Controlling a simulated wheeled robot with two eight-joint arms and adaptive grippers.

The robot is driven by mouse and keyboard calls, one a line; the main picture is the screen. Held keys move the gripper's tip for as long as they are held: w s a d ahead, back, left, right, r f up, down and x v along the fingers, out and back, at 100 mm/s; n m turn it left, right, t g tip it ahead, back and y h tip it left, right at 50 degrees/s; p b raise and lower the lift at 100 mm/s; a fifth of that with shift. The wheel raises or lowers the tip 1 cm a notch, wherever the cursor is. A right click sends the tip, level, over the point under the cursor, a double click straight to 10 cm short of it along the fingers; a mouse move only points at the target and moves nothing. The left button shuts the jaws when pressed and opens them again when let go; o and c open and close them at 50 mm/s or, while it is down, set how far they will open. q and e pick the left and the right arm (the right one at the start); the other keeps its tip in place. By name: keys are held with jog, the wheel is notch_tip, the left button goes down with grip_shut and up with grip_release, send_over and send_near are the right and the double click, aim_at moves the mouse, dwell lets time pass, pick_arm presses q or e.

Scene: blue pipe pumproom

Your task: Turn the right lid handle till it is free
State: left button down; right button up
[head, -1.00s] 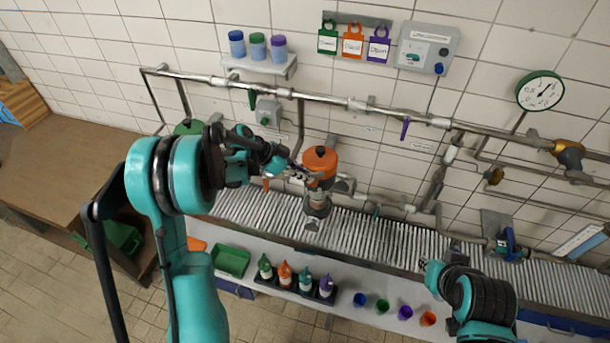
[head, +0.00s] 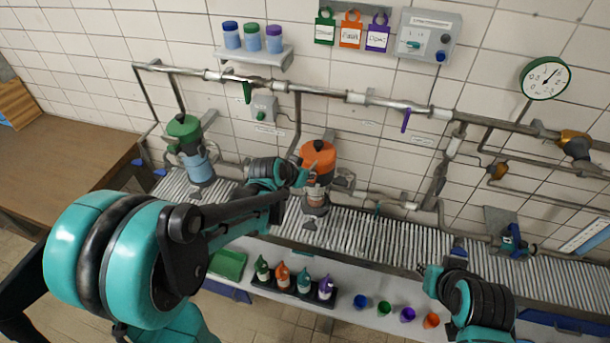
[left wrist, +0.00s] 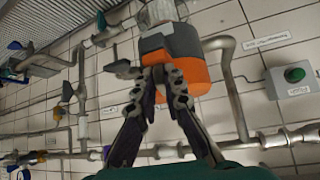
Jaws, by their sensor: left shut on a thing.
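The right housing (head: 316,195) has an orange lid (head: 318,165) with a black knob on top and a clear lower part. It stands upright in the pipe run. My left gripper (head: 302,174) is at the left side of this lid. In the left wrist view the orange lid (left wrist: 200,72) appears upside down, and the left gripper's fingers (left wrist: 163,76) are closed at its dark grey band. They are shut on the lid handle, which is mostly hidden between the fingertips. My right gripper (head: 427,270) is at the lower right, away from the housing; its finger opening is unclear.
A green-lidded housing (head: 184,128) stands to the left. Pipes (head: 330,95) run along the tiled wall. Grating (head: 365,229) lies below the housings.

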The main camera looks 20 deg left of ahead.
aim_at(320, 171)
pick_arm(q)
jog(key=shift+w+d+n+g+y+b, duration=0.35)
jog(key=shift+d+n+g+y+b, duration=0.55)
jog(key=shift+n+y, duration=1.55)
jog(key=shift+w+d+n+g+y+b, duration=0.3)
jog(key=shift+n+g+y+b, duration=0.75)
jog(key=shift+n, duration=2.65)
jog(key=shift+w+d+n+g+y+b, duration=0.45)
jog(key=shift+n+g+y, duration=0.9)
jog(key=shift+n+y, duration=1.25)
jog(key=shift+s+d+f+n+h, duration=0.1)
jog(key=shift+n+h, duration=0.4)
jog(key=shift+n, duration=0.15)
jog(key=c, duration=1.9)
grip_release()
jog(key=v, duration=1.2)
